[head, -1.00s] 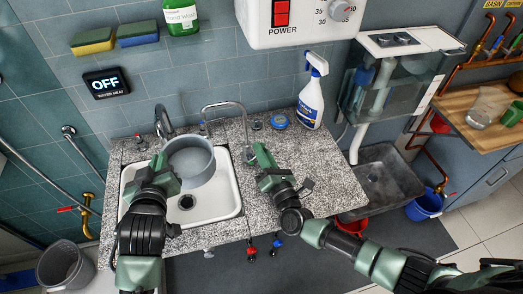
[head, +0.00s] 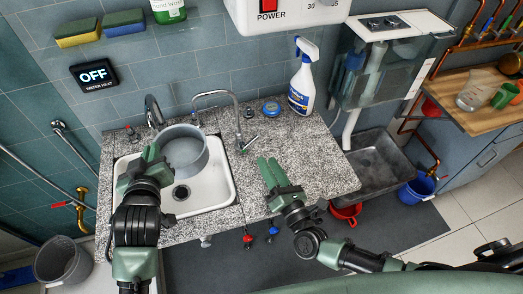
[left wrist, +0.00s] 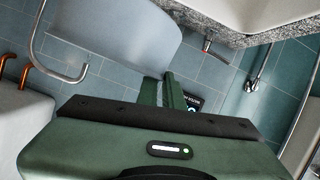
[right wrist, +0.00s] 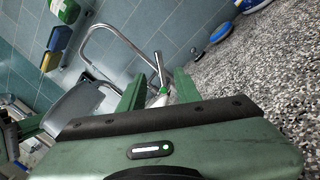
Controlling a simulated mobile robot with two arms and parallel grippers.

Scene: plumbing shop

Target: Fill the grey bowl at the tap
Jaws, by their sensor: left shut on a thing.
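The grey bowl (head: 187,153) is over the back of the white sink (head: 224,186) in the head view. My left gripper (head: 153,158) is shut on its left rim; the bowl wall (left wrist: 120,35) also shows in the left wrist view. A chrome gooseneck tap (head: 219,94) curves above the bowl's right back side, with no water stream visible. Its upright lever (head: 239,128) with a green mark is at the right; the lever (right wrist: 160,72) also shows in the right wrist view. My right gripper (head: 268,166) is open and empty, in front of the lever, apparently apart from it.
A second chrome tap (head: 152,108) stands behind the bowl on the left. A spray bottle (head: 303,78) and a blue round tin (head: 271,108) stand on the granite counter (head: 318,155). The counter right of my right gripper is clear. A wall display (head: 94,75) reads OFF.

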